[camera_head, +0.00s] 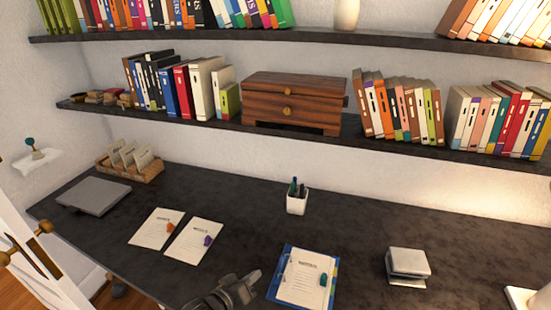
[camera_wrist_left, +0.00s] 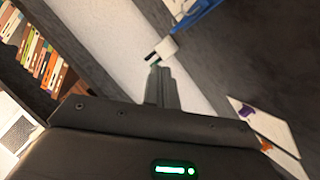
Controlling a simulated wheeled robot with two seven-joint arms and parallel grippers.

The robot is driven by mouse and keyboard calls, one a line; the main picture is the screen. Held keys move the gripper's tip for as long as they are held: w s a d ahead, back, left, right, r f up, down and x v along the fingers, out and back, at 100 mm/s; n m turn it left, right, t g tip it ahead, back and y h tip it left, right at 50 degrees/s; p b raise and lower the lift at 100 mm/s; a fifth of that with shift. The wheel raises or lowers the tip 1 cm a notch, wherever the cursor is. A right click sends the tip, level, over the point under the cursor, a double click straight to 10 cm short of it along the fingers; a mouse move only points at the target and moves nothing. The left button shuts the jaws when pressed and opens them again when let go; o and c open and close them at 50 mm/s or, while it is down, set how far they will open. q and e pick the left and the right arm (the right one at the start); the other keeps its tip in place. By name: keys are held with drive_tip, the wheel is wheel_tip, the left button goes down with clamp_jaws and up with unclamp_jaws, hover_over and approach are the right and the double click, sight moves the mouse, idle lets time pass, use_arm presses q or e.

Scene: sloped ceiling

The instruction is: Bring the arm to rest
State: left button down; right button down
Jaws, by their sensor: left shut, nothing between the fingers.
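My left gripper (camera_head: 250,279) shows at the bottom of the head view, low over the front of the dark desk (camera_head: 345,228). It is dark grey, shut and empty, with its fingertips pointing up and to the right. It is close to the left edge of a blue clipboard with a white sheet (camera_head: 303,278); I cannot tell how high it is above the desk. In the left wrist view the closed fingers (camera_wrist_left: 157,80) stick out past the gripper body. My right gripper is not in view.
Two paper sheets (camera_head: 157,228) lie left of the clipboard. A white pen cup (camera_head: 297,204), a stapler-like white stack (camera_head: 407,264) and a grey laptop (camera_head: 93,195) stand on the desk. A shelf with a wooden drawer box (camera_head: 290,101) and books hangs above.

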use_arm(q)
drive_tip(key=s+a+f+m+g+y, duration=0.1)
drive_tip(key=s+a+f+g+y, duration=0.15)
drive_tip(key=s+a, duration=0.45)
drive_tip(key=s+a+f+m+g+y, duration=0.1)
drive_tip(key=s+a+m+g+y, duration=0.15)
drive_tip(key=s, duration=0.85)
drive_tip(key=s+a+f+m+g+y, duration=0.1)
drive_tip(key=s+a+f+g+y, duration=0.1)
drive_tip(key=s+a+g, duration=0.5)
drive_tip(key=s+d+f+t+b, duration=0.1)
drive_tip(key=s+f+b, duration=0.1)
drive_tip(key=f, duration=1.4)
drive_tip(key=s+f+t+b, duration=0.1)
drive_tip(key=s+f+b, duration=0.1)
drive_tip(key=f, duration=1.3)
drive_tip(key=s+a+f+g+b, duration=0.1)
drive_tip(key=s+a+f+b, duration=0.1)
drive_tip(key=s+f, duration=1.4)
drive_tip(key=shift+a+f+b, duration=0.2)
drive_tip(key=shift+f+b, duration=0.25)
drive_tip(key=shift+b, duration=0.15)
